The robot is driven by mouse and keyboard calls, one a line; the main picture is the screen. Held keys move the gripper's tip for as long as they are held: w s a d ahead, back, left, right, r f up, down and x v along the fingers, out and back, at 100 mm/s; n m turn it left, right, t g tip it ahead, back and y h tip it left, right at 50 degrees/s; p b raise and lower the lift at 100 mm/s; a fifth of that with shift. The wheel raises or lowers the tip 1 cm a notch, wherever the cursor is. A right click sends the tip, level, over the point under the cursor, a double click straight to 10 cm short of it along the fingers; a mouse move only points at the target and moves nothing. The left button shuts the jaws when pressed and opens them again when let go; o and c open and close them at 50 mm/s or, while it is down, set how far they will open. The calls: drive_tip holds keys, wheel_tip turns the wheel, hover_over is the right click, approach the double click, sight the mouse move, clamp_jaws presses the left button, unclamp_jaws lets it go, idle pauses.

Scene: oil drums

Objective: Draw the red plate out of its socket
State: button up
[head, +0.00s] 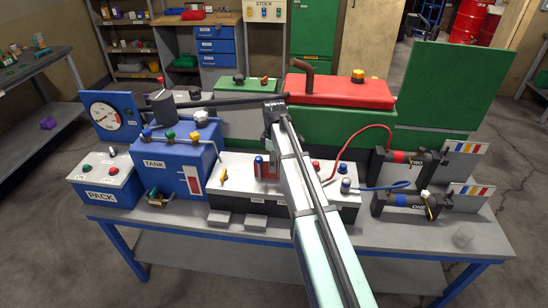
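A small red upright piece (268,171), which looks like the red plate, stands at the top of the white box (240,185) on the bench. My arm partly covers it on the right, and its socket cannot be made out. A small blue piece with a red top (258,166) stands close on its left. My arm runs up from the bottom edge across the white box to a dark joint above it. My gripper's fingers cannot be made out.
The blue tank (178,165) and pack box (106,182) stand left. A red-topped green machine (345,95) stands behind. Red and blue cables run right to two black cylinders (405,160).

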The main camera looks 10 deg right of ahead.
drive_tip(key=c, duration=1.5)
drive_tip(key=shift+r+p, duration=0.85)
drive_tip(key=shift+r, duration=0.3)
drive_tip(key=shift+r+p, duration=1.3)
drive_tip(key=shift+r, duration=0.85)
